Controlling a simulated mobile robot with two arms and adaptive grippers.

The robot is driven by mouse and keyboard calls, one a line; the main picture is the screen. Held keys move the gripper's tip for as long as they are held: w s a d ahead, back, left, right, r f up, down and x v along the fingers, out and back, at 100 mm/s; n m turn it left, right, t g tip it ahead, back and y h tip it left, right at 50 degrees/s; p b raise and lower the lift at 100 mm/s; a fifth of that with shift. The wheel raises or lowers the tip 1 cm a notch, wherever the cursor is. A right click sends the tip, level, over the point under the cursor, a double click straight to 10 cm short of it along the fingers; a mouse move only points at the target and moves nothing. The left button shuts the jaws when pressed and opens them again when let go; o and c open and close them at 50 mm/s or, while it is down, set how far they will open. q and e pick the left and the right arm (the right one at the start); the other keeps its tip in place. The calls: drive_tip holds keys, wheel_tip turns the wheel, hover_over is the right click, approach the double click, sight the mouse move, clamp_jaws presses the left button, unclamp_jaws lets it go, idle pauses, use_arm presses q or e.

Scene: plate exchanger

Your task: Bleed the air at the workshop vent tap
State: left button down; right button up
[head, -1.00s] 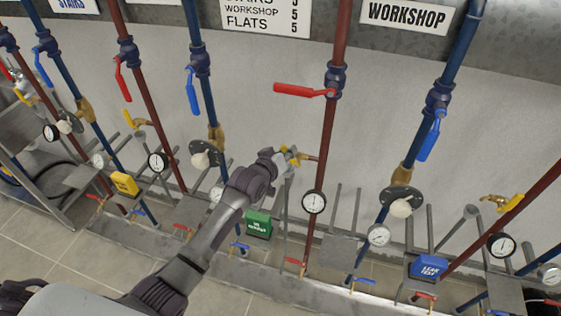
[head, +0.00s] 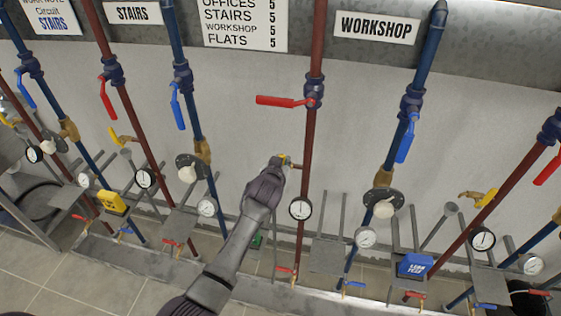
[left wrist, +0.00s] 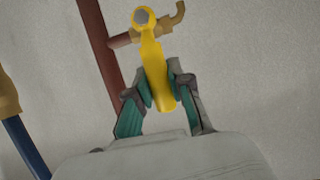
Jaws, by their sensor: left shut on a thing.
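The vent tap has a yellow lever and a brass body. It stands off the red pipe (head: 309,135) beside the WORKSHOP sign (head: 376,27). In the left wrist view the yellow lever (left wrist: 153,58) hangs down from its pivot, and the brass spout (left wrist: 174,18) is at upper right. My left gripper (left wrist: 158,98) is shut on the lower part of the lever, one finger on each side. In the head view my left gripper (head: 280,162) hides most of the tap. My right gripper is not in view.
A red-levered valve (head: 313,92) sits above on the same pipe, its lever horizontal. A gauge (head: 301,209) is below the tap. A green box (head: 257,240) is partly behind my arm. A blue box (head: 415,265) stands at right. The wall around the tap is clear.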

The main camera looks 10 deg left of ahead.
use_arm(q)
drive_tip(key=shift+f, duration=0.1)
drive_tip(key=c, duration=1)
unclamp_jaws()
drive_tip(key=shift+d, duration=0.1)
drive_tip(key=v, duration=1.2)
